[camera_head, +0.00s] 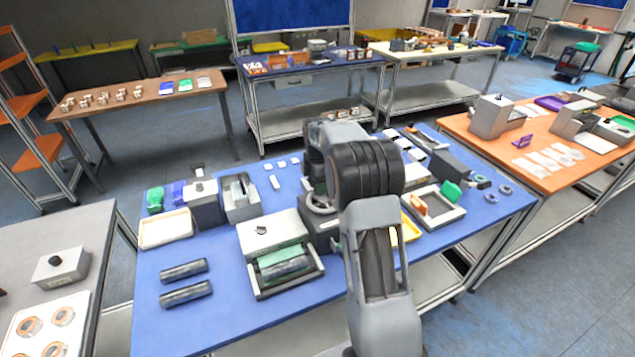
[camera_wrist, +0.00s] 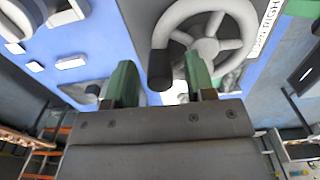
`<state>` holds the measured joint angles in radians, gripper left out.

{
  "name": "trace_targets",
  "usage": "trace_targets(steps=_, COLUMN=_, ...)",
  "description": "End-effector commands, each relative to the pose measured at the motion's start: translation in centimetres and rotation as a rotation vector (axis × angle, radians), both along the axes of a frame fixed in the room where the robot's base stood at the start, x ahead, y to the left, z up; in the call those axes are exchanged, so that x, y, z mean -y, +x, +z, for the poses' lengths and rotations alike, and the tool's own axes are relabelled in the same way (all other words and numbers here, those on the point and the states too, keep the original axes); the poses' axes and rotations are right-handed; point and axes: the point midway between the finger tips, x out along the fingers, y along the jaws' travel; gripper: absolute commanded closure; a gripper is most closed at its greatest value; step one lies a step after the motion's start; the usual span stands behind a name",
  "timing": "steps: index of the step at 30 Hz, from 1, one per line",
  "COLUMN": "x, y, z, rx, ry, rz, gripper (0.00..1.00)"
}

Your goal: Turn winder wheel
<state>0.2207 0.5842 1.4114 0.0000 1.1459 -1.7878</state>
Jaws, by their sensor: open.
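The winder wheel is a grey spoked hand wheel (camera_wrist: 208,46) with a dark cylindrical handle (camera_wrist: 160,70) on its rim, in the wrist view. The dark handle lies between the fingers in the picture, nearer the right finger. I cannot tell whether either finger touches it. In the head view my gripper is hidden behind my arm.
A tray (camera_head: 432,215) with green and orange items stands to the right.

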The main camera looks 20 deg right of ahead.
Motion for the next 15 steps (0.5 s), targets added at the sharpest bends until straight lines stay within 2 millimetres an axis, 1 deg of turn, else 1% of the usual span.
trace_targets(steps=3, x=0.00, y=0.00, z=-0.01, rx=0.000, ry=0.000, rz=0.000, gripper=0.50)
trace_targets(steps=4, x=0.00, y=0.00, z=0.00, rx=0.000, ry=0.000, rz=0.000, gripper=0.52)
trace_targets(steps=15, x=0.00, y=0.00, z=0.02, rx=0.000, ry=0.000, rz=0.000, gripper=0.88)
